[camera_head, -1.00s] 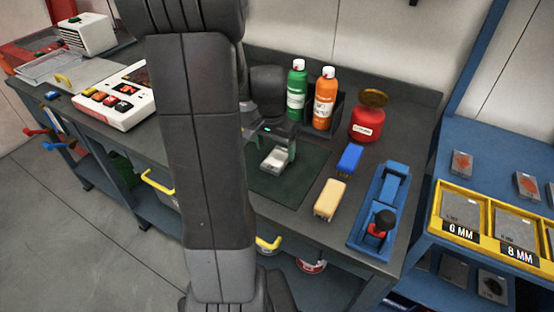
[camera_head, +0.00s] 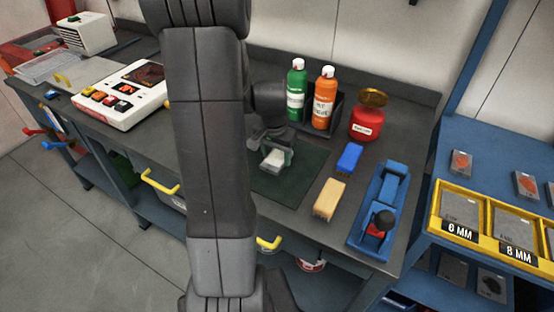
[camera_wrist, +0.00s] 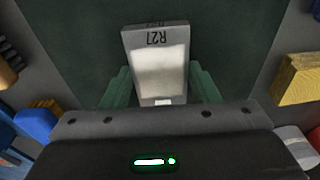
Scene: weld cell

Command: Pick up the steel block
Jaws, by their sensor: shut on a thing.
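The steel block (camera_wrist: 158,62) is a pale grey block marked R27 on one end, seen in the wrist view between the two green fingers. In the head view the same block (camera_head: 273,160) is at the dark green mat (camera_head: 309,176) on the bench. My gripper (camera_wrist: 162,90) is shut on the block, with one finger along each side. In the head view my gripper (camera_head: 276,157) is low over the mat, partly covering the block. I cannot tell whether the block is clear of the mat.
Green (camera_head: 296,92) and orange (camera_head: 324,100) bottles and a red can (camera_head: 367,120) stand behind. A blue fixture (camera_head: 378,214) is at the bench's right end. A control box (camera_head: 122,95) stands left.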

